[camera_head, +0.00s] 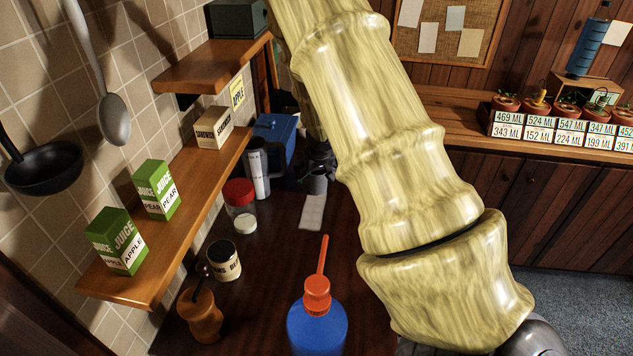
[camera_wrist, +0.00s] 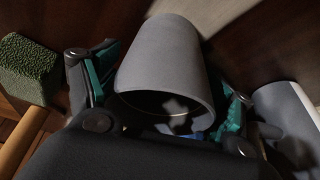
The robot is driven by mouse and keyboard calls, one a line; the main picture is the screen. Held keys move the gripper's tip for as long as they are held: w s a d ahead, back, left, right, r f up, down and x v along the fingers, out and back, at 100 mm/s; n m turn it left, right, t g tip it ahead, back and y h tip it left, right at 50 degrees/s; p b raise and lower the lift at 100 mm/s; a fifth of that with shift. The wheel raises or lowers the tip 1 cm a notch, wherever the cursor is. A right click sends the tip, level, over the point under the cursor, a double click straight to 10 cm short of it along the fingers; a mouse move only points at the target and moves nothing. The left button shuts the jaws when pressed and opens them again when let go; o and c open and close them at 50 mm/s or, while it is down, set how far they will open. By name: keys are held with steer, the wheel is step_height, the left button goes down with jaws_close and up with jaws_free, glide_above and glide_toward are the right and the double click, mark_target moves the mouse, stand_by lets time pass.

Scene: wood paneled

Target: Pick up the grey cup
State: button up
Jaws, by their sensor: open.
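The grey cup (camera_wrist: 168,62) sits between the two fingers of my gripper (camera_wrist: 165,88) in the wrist view. Its open rim faces the camera and its narrower end points away. The teal finger pads stand on either side of the cup, with the left one very close to it; I cannot tell whether either touches. My gripper is open. In the head view the cup (camera_head: 317,183) is small, at the back of the dark counter, just below my dark gripper (camera_head: 318,158). My arm hides much of the gripper there.
A white and grey cylinder (camera_wrist: 283,112) is close right of the gripper, and a green block (camera_wrist: 27,68) and wooden handle lie left. In the head view, a blue box (camera_head: 273,132), a silver cylinder (camera_head: 258,170), a red-lidded jar (camera_head: 239,196) and a blue bottle (camera_head: 316,328) share the counter.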

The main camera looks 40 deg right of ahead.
steer(key=shift+s+r, duration=0.3)
steer(key=shift+c, duration=0.8)
steer(key=shift+f, duration=0.1)
steer(key=c, duration=0.9)
steer(key=shift+w, duration=0.1)
